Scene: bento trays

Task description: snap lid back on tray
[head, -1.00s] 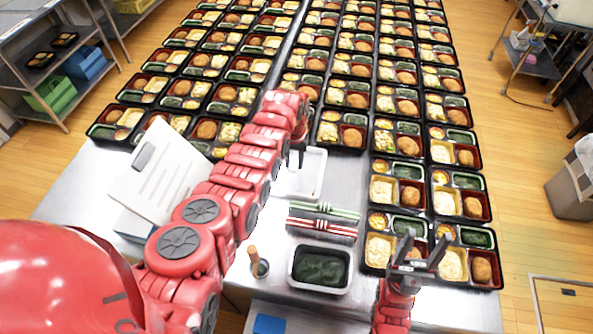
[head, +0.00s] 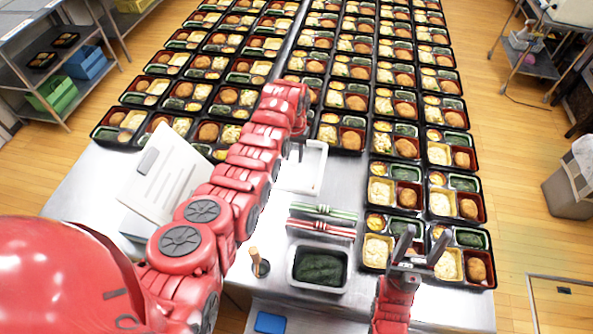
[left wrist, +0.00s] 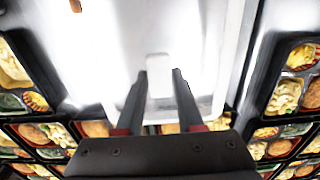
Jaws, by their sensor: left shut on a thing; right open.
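My left gripper (head: 297,150) is over the white tray-shaped piece (head: 314,176) in the middle of the steel table. In the left wrist view, the fingers (left wrist: 157,78) are shut on a small white tab (left wrist: 158,64) on a broad white flat piece, seemingly the lid (left wrist: 125,35). A pale raised edge (left wrist: 237,45) runs along its right side. Glare hides whether lid and tray touch, and the arm covers part of them in the head view. My right gripper (head: 424,243) is open and empty, above the bento trays at the front right.
Filled bento trays (head: 344,137) stand in rows behind and to the right. Green and red striped bundles (head: 322,229), a container of dark green food (head: 319,268) and a wooden-handled tool (head: 255,256) lie nearer the front.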

